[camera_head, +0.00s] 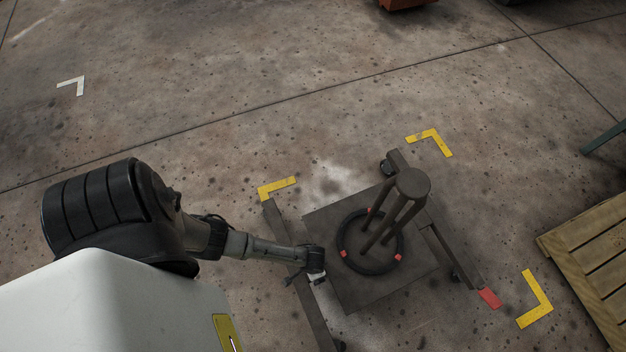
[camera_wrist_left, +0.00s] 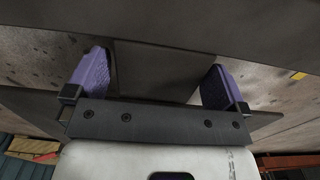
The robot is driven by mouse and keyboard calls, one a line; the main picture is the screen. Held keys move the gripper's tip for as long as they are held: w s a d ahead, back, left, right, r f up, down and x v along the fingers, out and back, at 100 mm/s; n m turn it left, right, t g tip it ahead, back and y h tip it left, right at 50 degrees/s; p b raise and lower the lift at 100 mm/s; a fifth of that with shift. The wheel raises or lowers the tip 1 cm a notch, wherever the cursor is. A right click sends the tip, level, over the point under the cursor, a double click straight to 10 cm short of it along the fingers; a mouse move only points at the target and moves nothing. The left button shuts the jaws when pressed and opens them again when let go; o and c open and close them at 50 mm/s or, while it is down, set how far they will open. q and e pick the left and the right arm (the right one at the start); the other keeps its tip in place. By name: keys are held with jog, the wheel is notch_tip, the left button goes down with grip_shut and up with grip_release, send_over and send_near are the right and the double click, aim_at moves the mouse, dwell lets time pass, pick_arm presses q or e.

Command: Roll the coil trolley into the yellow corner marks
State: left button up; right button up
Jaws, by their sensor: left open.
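The coil trolley (camera_head: 346,292) is a dark, flat platform with side rails, several upright posts with a round top, and a black coil (camera_head: 345,243) with red ties lying around the posts. Yellow corner marks show on the floor at its far left (camera_head: 277,188), far right (camera_head: 430,142) and near right (camera_head: 535,300). The trolley sits among them, turned at a slant to the picture. My left gripper (camera_head: 318,275) is at the platform's left side, by the left rail. In the left wrist view its purple fingers (camera_wrist_left: 155,80) are apart, with a dark surface between them; contact is unclear. My right gripper is out of view.
A wooden pallet (camera_head: 590,250) lies at the right, close to the near-right mark. A white corner mark (camera_head: 72,85) is on the floor at the far left. An orange object (camera_head: 405,3) stands at the top edge. The floor behind the trolley is clear.

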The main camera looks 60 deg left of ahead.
pick_arm(q)
jog(key=shift+w+f+b, duration=0.2)
jog(key=shift+f+b, duration=0.1)
jog(key=shift+f, duration=0.4)
jog(key=shift+w+f+b, duration=0.15)
jog(key=shift+f+b, duration=0.25)
jog(key=shift+f, duration=0.35)
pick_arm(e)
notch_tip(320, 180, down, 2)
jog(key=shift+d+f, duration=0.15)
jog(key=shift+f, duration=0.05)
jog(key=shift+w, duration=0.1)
